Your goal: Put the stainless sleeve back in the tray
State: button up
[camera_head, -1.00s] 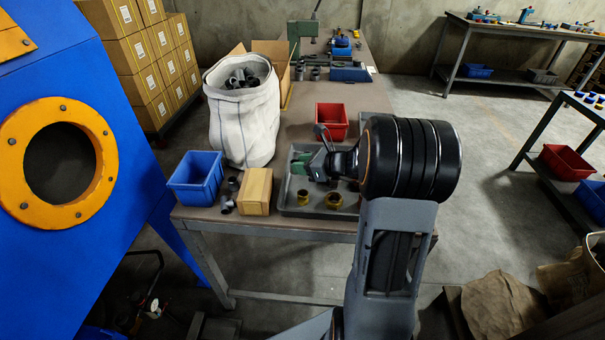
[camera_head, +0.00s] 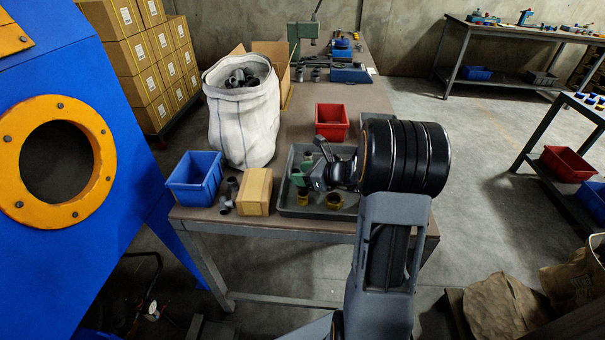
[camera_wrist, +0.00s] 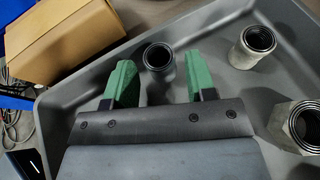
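The grey tray (camera_head: 312,213) lies at the near end of the table, and its bottom and walls fill much of the wrist view (camera_wrist: 215,25). My gripper (camera_head: 301,168) is over the tray's left part. In the wrist view its green fingers (camera_wrist: 160,82) are open. A dark grey round sleeve (camera_wrist: 158,57) shows between and beyond the fingertips, with gaps on both sides. A paler metal sleeve (camera_wrist: 253,46) and a larger hex-sided piece (camera_wrist: 300,127) stand in the tray to the right. I cannot tell which one is the stainless sleeve.
A cardboard-coloured block (camera_head: 256,192) stands just left of the tray. Dark pipe fittings (camera_head: 228,195) and a blue bin (camera_head: 195,178) are further left. A red bin (camera_head: 331,121) and a white sack (camera_head: 243,120) stand behind. The table edge is close in front.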

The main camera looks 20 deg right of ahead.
jog(key=shift+o, duration=0.3)
jog(key=shift+r, duration=0.2)
jog(key=shift+s+d+r, duration=0.15)
jog(key=p+v, duration=0.2)
jog(key=v, duration=0.8)
jog(key=shift+s+d+r, duration=0.15)
jog(key=shift+s+d, duration=0.05)
jog(key=shift+s, duration=0.1)
jog(key=shift+s+a+r+n, duration=0.15)
jog(key=shift+s+a+n, duration=0.1)
jog(key=shift+n, duration=0.05)
jog(key=s+a+n+g, duration=0.1)
jog(key=a+n+g, duration=0.1)
jog(key=a+n, duration=0.1)
jog(key=s+a+n+g, duration=0.1)
jog(key=a+n+g, duration=0.1)
jog(key=a+n, duration=0.1)
jog(key=s+a+n+g, duration=0.2)
jog(key=a+n, duration=0.1)
jog(key=a, duration=0.1)
jog(key=shift+r, duration=0.1)
jog(key=s+a+n+g+h, duration=0.1)
jog(key=s+n+h, duration=0.3)
jog(key=n, duration=0.5)
jog(key=s+a+r+n+h, duration=0.1)
jog(key=s+a+n+h, duration=0.3)
jog(key=n, duration=0.5)
jog(key=shift+s+r+n+g, duration=0.25)
jog(key=shift+s+n+g, duration=0.1)
jog(key=shift+n+g, duration=0.05)
